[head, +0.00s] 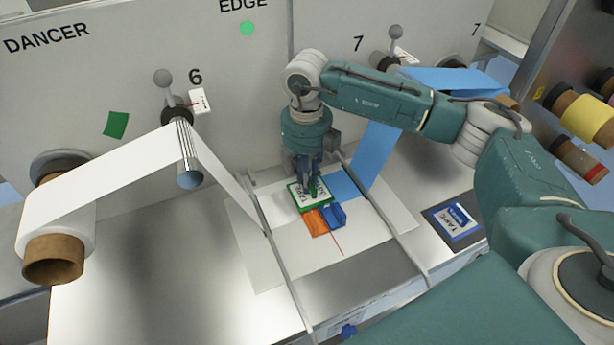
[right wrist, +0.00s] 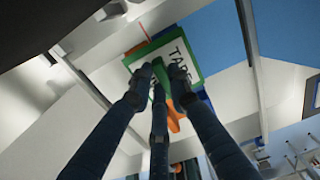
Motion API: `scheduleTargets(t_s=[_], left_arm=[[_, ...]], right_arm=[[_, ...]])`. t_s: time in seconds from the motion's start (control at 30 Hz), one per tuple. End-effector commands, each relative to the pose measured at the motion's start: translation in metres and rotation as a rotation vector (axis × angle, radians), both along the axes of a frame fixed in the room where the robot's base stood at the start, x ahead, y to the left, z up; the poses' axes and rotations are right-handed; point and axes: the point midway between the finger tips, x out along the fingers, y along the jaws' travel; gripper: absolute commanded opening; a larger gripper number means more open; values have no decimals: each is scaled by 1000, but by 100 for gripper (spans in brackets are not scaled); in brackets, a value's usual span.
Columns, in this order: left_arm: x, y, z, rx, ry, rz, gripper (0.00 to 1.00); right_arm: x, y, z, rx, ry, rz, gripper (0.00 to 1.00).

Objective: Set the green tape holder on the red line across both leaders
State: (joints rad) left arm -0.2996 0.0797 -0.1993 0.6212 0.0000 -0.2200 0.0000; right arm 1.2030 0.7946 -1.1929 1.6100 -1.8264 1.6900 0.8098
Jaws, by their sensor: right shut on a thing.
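The green tape holder (head: 325,204) is a square with a green rim and a white face lettered TAPE; it also shows in the right wrist view (right wrist: 202,62). My right gripper (head: 311,189) points down and is shut on its green grip (right wrist: 168,86). The holder is over the plate between the white leader (head: 225,182) and the blue leader (head: 346,184). The red line (head: 337,244) shows in front of it, and a short piece shows beyond it in the right wrist view (right wrist: 144,31). I cannot tell whether the holder touches the leaders. My left gripper is out of view.
An orange piece (head: 316,222) and a blue piece (head: 336,214) are at the holder's front edge. Two metal bars (head: 286,283) (head: 393,235) flank the plate. A dark mat with a blue-and-white label (head: 457,220) lies at right. Rolls (head: 582,118) stand far right.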

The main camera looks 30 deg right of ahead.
Motion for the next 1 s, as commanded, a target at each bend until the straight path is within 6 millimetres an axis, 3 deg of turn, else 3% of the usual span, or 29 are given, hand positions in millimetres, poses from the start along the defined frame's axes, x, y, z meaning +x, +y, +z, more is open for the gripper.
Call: scheduleTargets(t_s=[0.87,0.9,1.0], left_arm=[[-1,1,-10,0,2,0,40],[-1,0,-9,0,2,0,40],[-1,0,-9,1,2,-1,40]], right_arm=[[0,0,-12,0,0,0,0],[0,0,-11,0,0,0,25],[0,0,-11,0,0,0,39]])
